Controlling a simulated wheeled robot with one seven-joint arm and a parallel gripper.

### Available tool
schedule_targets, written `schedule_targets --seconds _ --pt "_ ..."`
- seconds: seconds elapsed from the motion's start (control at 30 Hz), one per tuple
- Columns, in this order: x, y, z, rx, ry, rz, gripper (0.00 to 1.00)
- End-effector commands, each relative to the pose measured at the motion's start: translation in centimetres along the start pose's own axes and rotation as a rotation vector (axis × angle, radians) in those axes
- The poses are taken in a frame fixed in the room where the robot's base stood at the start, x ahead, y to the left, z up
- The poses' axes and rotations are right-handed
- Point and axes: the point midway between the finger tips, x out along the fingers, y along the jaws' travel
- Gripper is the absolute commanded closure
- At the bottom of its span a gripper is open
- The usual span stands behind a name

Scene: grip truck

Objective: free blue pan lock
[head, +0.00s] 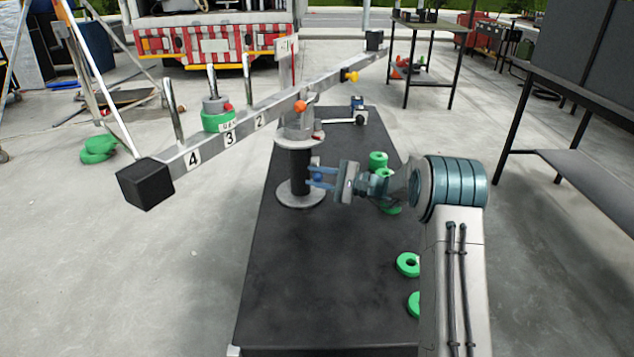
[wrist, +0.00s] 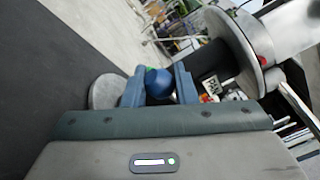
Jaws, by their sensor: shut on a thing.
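The blue pan lock is a round blue knob (wrist: 158,82). In the wrist view it sits between the two blue fingers of my gripper (wrist: 159,90). In the head view my gripper (head: 315,177) reaches in from the right, against the black column (head: 299,172) under the crane arm's pan head (head: 299,133). It is shut on the knob, which the fingers largely hide there. How far the knob is turned cannot be seen.
A long grey beam (head: 260,115) with a black end block (head: 145,184) crosses above the column. It carries an orange knob (head: 300,106) and a yellow knob (head: 350,76). Green ring weights (head: 408,264) lie on the dark platform (head: 310,280), whose middle is clear.

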Motion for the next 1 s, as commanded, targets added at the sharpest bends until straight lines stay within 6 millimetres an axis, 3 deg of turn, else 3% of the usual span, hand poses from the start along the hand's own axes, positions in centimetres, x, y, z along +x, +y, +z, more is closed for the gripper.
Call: schedule_targets --seconds 0.03,0.13,0.67,0.7,0.77,1.0 --pt "-0.08 0.92 -0.59 -0.024 -0.002 -0.007 1.0" --pt "-0.09 1.17 -0.8 -0.072 -0.01 -0.017 1.0" --pt "-0.06 1.11 -0.85 -0.14 -0.019 -0.031 1.0" --pt "-0.07 1.11 -0.86 -0.14 -0.019 -0.031 0.72" --pt "-0.07 1.11 -0.85 -0.14 -0.019 -0.031 0.55" --pt "-0.07 0.96 -0.78 -0.143 -0.021 -0.033 0.55"
